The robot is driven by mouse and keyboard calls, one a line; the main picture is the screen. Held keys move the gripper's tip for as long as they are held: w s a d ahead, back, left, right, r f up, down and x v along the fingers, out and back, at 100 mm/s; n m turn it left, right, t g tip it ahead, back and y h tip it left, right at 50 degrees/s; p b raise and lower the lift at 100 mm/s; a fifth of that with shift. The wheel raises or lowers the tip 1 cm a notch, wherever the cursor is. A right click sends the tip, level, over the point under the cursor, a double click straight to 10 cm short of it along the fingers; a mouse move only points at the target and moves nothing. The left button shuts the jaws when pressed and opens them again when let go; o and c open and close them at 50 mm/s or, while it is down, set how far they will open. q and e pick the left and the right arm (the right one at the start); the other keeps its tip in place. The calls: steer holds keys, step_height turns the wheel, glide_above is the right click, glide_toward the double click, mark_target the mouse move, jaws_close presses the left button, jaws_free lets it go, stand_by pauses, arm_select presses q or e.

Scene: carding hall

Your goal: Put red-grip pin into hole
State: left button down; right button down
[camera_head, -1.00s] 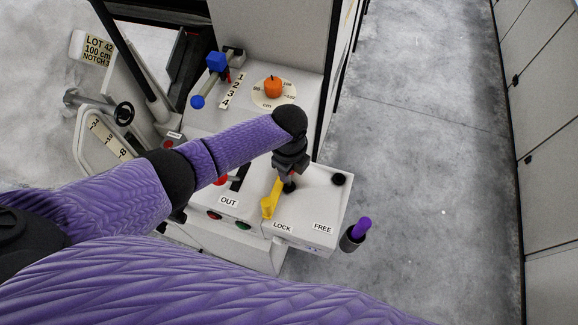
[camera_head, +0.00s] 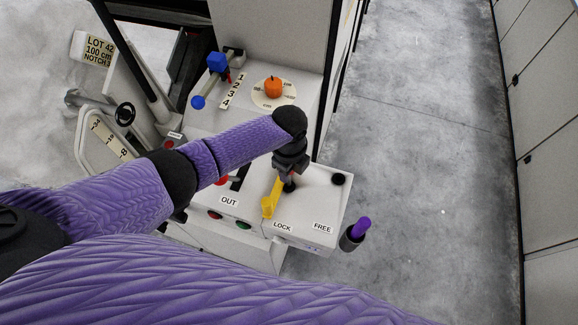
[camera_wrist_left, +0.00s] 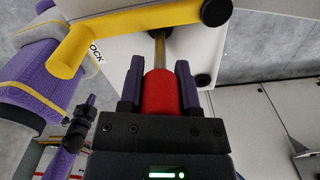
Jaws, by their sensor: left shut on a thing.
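My left gripper (camera_head: 290,166) is over the right end of the white panel (camera_head: 318,205), pointing down. In the left wrist view the left gripper (camera_wrist_left: 160,88) is shut on the red grip of the pin (camera_wrist_left: 160,95). The pin's bare metal shaft runs away from the fingers to a dark round hole (camera_wrist_left: 165,31), and its far end meets that dark spot. I cannot tell how deep it sits. In the head view the gripper hides most of the pin. A second dark round spot (camera_head: 339,179) lies to the right.
A yellow lever (camera_head: 270,199) stands close left of the gripper; it also passes near the shaft in the left wrist view (camera_wrist_left: 110,35). A dark cup (camera_head: 351,239) with a purple-grip piece (camera_head: 361,227) is at the panel's right. An orange knob (camera_head: 273,88) is behind.

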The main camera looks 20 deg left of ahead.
mark_target(289, 185)
arm_select(q)
steer(key=shift+f+b, duration=1.7)
steer(key=shift+f, duration=0.4)
steer(key=shift+c, duration=1.2)
jaws_free()
step_height(289, 185, up, 9)
steer(key=p, duration=0.3)
steer(key=shift+r+p, duration=0.2)
steer(key=shift+p, duration=0.2)
steer(key=shift+r, duration=0.35)
